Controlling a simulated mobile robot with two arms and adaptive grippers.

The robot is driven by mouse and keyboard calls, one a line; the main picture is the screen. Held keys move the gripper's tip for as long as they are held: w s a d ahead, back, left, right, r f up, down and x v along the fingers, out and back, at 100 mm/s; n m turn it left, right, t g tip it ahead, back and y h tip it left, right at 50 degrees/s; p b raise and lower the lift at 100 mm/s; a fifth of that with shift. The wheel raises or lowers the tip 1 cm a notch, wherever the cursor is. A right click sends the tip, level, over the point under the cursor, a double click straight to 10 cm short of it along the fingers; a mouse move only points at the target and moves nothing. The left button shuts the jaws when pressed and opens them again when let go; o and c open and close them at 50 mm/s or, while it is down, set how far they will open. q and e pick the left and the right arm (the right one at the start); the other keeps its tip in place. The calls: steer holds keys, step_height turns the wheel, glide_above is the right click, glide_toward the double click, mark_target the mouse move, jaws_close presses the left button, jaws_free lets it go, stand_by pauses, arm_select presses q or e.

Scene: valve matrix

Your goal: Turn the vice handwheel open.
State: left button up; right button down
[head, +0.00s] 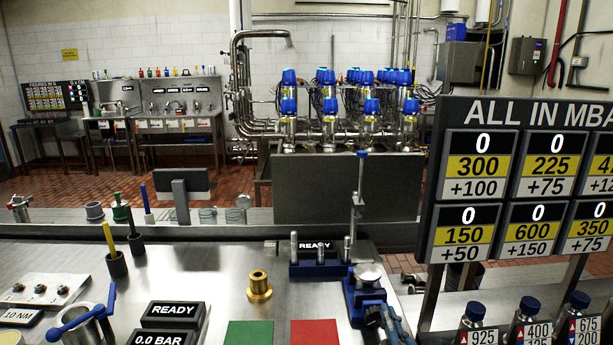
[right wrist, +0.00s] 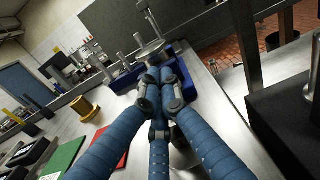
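The blue vice (head: 366,296) stands on the steel bench, with a round metal disc (head: 368,272) on top. The vice also shows in the right wrist view (right wrist: 182,48), just beyond my fingertips. I cannot clearly make out its handwheel; the fingers cover the near side of the vice. My right gripper (head: 374,312) reaches in from the lower right to the near side of the vice. In the right wrist view, its blue fingers (right wrist: 160,78) come together at the tips. Whether they touch or hold the handwheel is hidden. My left gripper is not in view.
A blue rack with metal pins (head: 318,268) stands left of the vice. A brass bushing (head: 259,286), green pad (head: 249,334) and red pad (head: 314,333) lie farther left. A large number board (head: 530,190) and blue-capped bottles (head: 527,318) stand at the right.

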steer(key=shift+w+d+r, duration=0.15)
steer(key=shift+r, duration=0.2)
steer(key=shift+f, duration=0.2)
stand_by(0.5)
steer(key=shift+a+r, duration=0.1)
steer(key=shift+a, duration=0.15)
steer(key=shift+a+p, duration=0.35)
steer(key=shift+p, duration=0.3)
steer(key=shift+a+r+p, duration=0.1)
steer(key=shift+a+p, duration=0.55)
steer(key=shift+a, duration=0.25)
steer(key=shift+a+p, duration=0.25)
steer(key=shift+p, duration=0.05)
steer(key=shift+a+f, duration=0.15)
steer(key=shift+f, duration=0.1)
